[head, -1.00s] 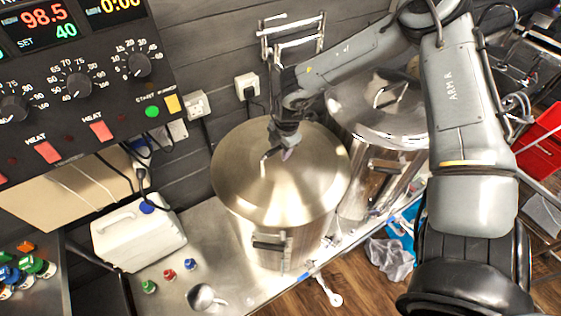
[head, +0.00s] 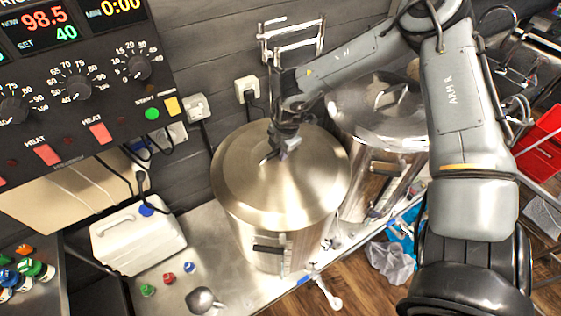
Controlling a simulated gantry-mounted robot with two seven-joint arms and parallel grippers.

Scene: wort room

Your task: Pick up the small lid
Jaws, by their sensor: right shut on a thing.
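A round, brushed-steel lid (head: 310,190) sits on the nearer steel pot (head: 252,240) in the middle of the head view. My right gripper (head: 277,152) is at the lid's centre, shut on its handle, which is mostly hidden by the fingers. The lid appears level on the pot's rim; I cannot tell whether there is a gap under it. A second, shinier lid (head: 365,118) with a bar handle rests on the pot behind to the right. My left gripper is out of view.
A white jerrycan (head: 135,240) with a blue cap stands left of the pot on the steel bench (head: 235,290). Small coloured caps (head: 169,278) and a ladle (head: 203,299) lie in front. A control panel (head: 75,75) overhangs at upper left.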

